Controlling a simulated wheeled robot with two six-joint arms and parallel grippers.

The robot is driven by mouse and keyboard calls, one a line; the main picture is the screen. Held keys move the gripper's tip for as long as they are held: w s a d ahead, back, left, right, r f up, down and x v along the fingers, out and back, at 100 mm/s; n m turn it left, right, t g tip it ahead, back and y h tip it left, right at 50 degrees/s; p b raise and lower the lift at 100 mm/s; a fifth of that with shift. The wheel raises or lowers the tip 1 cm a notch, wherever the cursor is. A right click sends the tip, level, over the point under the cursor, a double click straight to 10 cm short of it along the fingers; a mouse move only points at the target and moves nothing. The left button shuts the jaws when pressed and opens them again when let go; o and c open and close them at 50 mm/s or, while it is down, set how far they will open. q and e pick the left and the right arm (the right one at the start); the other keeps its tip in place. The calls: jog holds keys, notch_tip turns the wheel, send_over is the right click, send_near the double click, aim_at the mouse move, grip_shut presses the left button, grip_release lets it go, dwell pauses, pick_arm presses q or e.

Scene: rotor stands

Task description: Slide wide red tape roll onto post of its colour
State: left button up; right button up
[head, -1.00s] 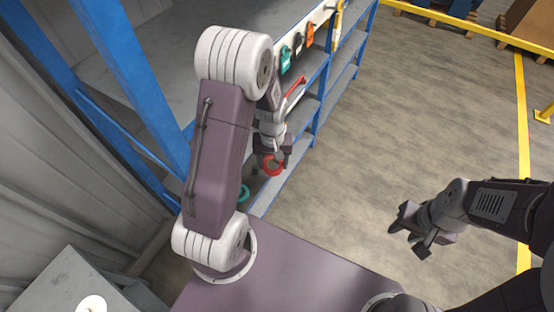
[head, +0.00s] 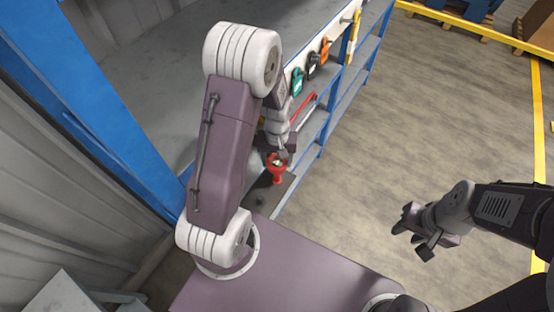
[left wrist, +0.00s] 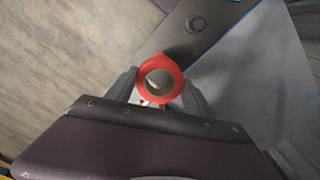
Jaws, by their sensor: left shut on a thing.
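My left gripper (head: 277,157) is shut on the red tape roll (head: 270,161), which also shows between its fingers in the left wrist view (left wrist: 176,75). The roll is a red ring with a tan core. In the head view a red post (head: 277,178) shows directly below the roll, above a dark board (head: 288,188). Roll and post line up closely, but I cannot tell whether the roll is around the post top or just above it. My right gripper (head: 416,232) is open and empty, away to the right over the floor.
The dark board in the left wrist view (left wrist: 222,20) carries a dark round piece (left wrist: 196,24). A blue-framed shelf rack (head: 340,100) stands ahead, with teal (head: 297,82), black and orange items along its edge. A red bar (head: 302,110) lies close to my left gripper.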

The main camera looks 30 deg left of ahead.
pick_arm(q)
jog(key=shift+w+a+f, duration=0.15)
jog(key=shift+w+f, duration=0.05)
jog(key=shift+f, duration=0.4)
jog(key=shift+f+b, duration=0.3)
jog(key=shift+b, duration=0.2)
jog(key=shift+s+d+f+b, duration=0.25)
jog(key=shift+s+f+b, duration=0.1)
jog(key=shift+f+b, duration=0.4)
jog(key=shift+w+a+f+b, duration=0.1)
jog(key=shift+w+f+b, duration=0.05)
jog(key=shift+f+b, duration=0.3)
jog(key=shift+w+r, duration=0.1)
jog(key=shift+s, duration=0.25)
jog(key=shift+w+p, duration=0.15)
jog(key=shift+p, duration=0.2)
jog(key=shift+f, duration=0.2)
jog(key=shift+f+b, duration=0.3)
jog(key=shift+b, duration=0.05)
